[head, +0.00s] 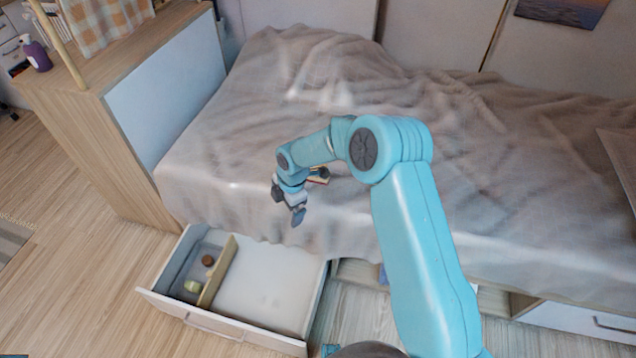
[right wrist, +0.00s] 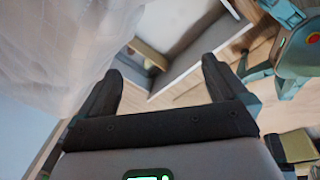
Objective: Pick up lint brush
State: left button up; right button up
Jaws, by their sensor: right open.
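My right gripper (head: 288,206) hangs over the front edge of the bed, above and behind the open drawer, with its fingers pointing down. In the right wrist view its two dark fingers (right wrist: 161,75) are spread apart with nothing between them. A small object with orange and dark parts (head: 319,175) shows just behind my right wrist, partly hidden by it. I cannot tell whether it is the lint brush. No lint brush can be made out for certain in either view. My left gripper is not in view.
An open drawer (head: 262,337) juts out below the bed. A wooden divider (head: 217,271) separates a compartment holding a brown round item (head: 208,260) and a greenish item (head: 191,286) from a bare compartment. A rumpled grey blanket (head: 235,130) covers the bed.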

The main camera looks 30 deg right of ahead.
jog(key=w+d+r+n+h+b, duration=0.35)
jog(key=w+d+r+n, duration=0.25)
jog(key=d+r+n, duration=0.5)
jog(key=m+b, duration=0.1)
jog(key=m, duration=0.2)
send_over(316, 176)
notch_tip(316, 176, down, 10)
jog(key=shift+f, duration=0.1)
jog(key=b+x, duration=0.1)
jog(key=x, duration=0.5)
jog(key=shift+w+d, duration=0.1)
jog(key=shift+d, duration=0.1)
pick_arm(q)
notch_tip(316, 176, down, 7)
pick_arm(e)
jog(key=c, duration=1.1)
jog(key=shift+r, duration=0.2)
